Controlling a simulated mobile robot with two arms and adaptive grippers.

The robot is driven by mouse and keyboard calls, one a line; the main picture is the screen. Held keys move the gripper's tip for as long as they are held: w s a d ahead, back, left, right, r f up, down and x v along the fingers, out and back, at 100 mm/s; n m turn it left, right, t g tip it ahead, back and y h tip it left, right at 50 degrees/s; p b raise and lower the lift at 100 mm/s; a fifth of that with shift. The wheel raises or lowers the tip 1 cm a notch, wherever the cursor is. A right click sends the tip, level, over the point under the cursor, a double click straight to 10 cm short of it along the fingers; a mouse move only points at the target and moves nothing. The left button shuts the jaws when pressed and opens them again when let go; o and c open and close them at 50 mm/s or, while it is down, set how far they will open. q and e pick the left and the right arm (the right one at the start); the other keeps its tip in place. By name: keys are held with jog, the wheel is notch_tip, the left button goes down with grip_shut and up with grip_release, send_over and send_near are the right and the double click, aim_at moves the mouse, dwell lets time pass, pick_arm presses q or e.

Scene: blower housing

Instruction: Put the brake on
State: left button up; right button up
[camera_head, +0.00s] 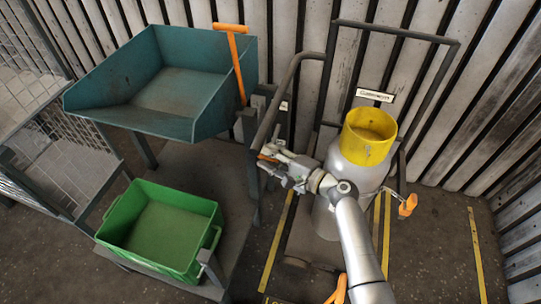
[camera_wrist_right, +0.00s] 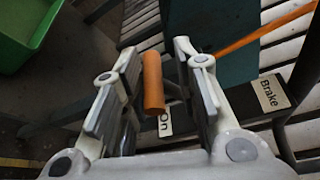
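The brake shows as a short orange handle (camera_wrist_right: 152,84) in the right wrist view, with a white "On" label (camera_wrist_right: 165,124) partly hidden behind my right gripper and a "Brake" label (camera_wrist_right: 271,93) to the right. My right gripper (camera_wrist_right: 160,85) is open, with its fingers on either side of the orange handle. There is a gap on the right finger's side; whether the left finger touches cannot be told. In the head view my right gripper (camera_head: 272,160) is beside the dark metal frame, and the handle is mostly hidden by it. My left gripper is not in view.
A teal hopper (camera_head: 190,90) with a long orange lever (camera_head: 236,62) stands at upper left. A green bin (camera_head: 160,232) is below it. A grey canister with a yellow top (camera_head: 368,135) stands right of my gripper, with another orange handle (camera_head: 407,206) beside it.

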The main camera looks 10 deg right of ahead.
jog(key=shift+r, duration=0.3)
jog(key=shift+w, duration=0.1)
jog(key=shift+d, duration=0.1)
jog(key=v, duration=1.2)
